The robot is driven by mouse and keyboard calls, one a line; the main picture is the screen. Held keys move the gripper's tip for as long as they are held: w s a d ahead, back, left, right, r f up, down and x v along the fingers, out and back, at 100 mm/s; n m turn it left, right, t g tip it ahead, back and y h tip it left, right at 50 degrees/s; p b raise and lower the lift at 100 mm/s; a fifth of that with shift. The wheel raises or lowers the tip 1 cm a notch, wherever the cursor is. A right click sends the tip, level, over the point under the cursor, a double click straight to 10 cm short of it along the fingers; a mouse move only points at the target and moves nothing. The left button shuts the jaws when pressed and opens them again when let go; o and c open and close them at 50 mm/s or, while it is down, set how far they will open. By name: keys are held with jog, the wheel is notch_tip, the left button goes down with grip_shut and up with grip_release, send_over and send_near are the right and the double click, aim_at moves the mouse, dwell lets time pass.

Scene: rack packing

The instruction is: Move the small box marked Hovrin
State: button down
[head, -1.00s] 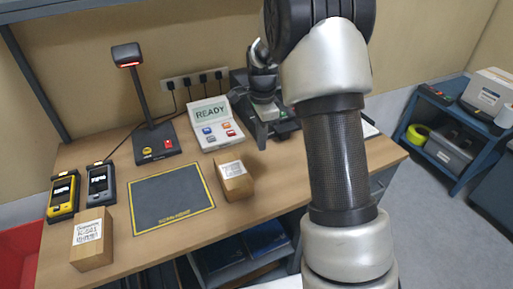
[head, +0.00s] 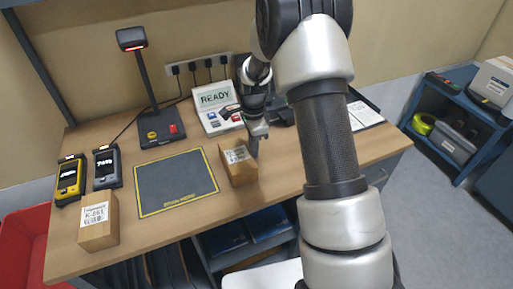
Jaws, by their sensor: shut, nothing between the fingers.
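Two small brown cardboard boxes with white labels stand on the wooden bench. One box (head: 239,172) is right of the dark mat; its label is too small to read. The other box (head: 98,232) is at the front left; its label has a name line and a code, not clearly legible. I cannot tell which is marked Hovrin. My gripper (head: 255,149) points down right at the far right edge of the middle box, shut and empty. Whether it touches the box I cannot tell.
A yellow-edged dark mat (head: 176,184) lies mid-bench. Yellow (head: 69,180) and grey (head: 106,168) handheld devices lie at the left. A scanner stand (head: 150,110) and a READY panel (head: 216,105) stand behind. A red bin (head: 22,250) is at lower left, a blue shelf cart (head: 455,125) at right.

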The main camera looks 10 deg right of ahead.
jog(key=shift+a, duration=0.1)
jog(key=a, duration=0.7)
jog(key=s+a, duration=0.1)
jog(key=a, duration=0.6)
jog(key=s+a, duration=0.1)
jog(key=a, duration=0.6)
jog(key=shift+d, duration=0.1)
